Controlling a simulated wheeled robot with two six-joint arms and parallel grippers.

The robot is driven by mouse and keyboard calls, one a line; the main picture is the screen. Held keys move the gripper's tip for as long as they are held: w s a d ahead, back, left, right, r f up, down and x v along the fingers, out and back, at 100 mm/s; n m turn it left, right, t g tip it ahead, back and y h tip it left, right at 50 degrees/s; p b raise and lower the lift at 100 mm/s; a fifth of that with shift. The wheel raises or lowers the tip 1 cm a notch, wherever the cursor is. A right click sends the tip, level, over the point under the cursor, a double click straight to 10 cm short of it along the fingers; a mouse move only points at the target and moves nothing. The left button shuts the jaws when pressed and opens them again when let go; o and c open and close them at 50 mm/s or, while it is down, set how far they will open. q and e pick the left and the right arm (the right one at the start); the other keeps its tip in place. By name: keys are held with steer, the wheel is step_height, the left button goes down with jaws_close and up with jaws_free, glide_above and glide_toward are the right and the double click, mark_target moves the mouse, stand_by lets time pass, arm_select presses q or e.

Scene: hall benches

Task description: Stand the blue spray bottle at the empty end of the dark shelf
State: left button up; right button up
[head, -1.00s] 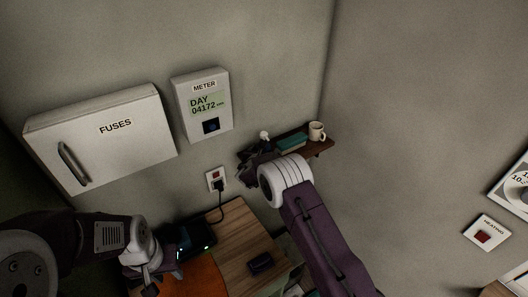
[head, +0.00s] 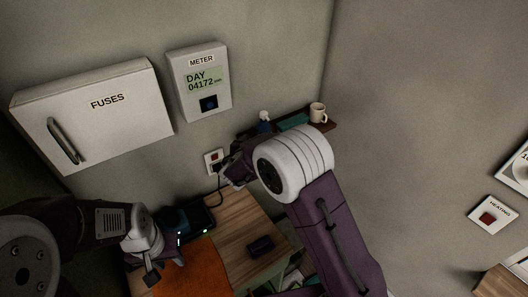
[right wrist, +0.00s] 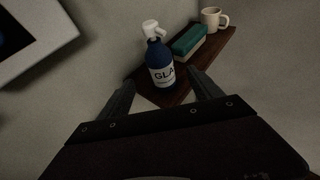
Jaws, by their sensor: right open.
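The blue spray bottle (right wrist: 160,68), with a white head and a white label, stands upright on the near end of the dark shelf (right wrist: 218,55) in the right wrist view. In the head view its top (head: 264,118) shows above my right arm. My right gripper (right wrist: 164,90) is open and empty, its fingers apart and short of the bottle. In the head view this gripper (head: 231,172) is left of and below the shelf, partly hidden by its wrist. My left gripper (head: 154,268) is low at the left, over the table; its jaws are unclear.
A teal box or book (right wrist: 190,40) and a cream mug (right wrist: 213,18) stand farther along the shelf. The meter (head: 200,82) and fuse box (head: 95,115) are on the wall. A plugged-in socket (head: 213,160) is near my right gripper. A dark object (head: 261,246) lies on the wooden table (head: 235,220).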

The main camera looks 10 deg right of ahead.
steer(key=s+d+f+m+g, duration=0.3)
steer(key=s+d+m+g, duration=0.25)
steer(key=s+m, duration=0.3)
steer(key=s+d+f+m+g, duration=0.4)
steer(key=s+d+m, duration=0.25)
steer(key=s, duration=0.35)
steer(key=s+a+m+g+y, duration=0.1)
steer(key=s+a+m+y, duration=0.1)
steer(key=s+m, duration=0.4)
steer(key=s+a+f+m+g+y, duration=0.1)
steer(key=s+a+m+y, duration=0.2)
steer(key=s+m, duration=0.4)
steer(key=m, duration=0.3)
steer(key=shift+a+f+m+y, duration=0.15)
steer(key=shift+f+m+y, duration=0.15)
steer(key=shift+m, duration=0.1)
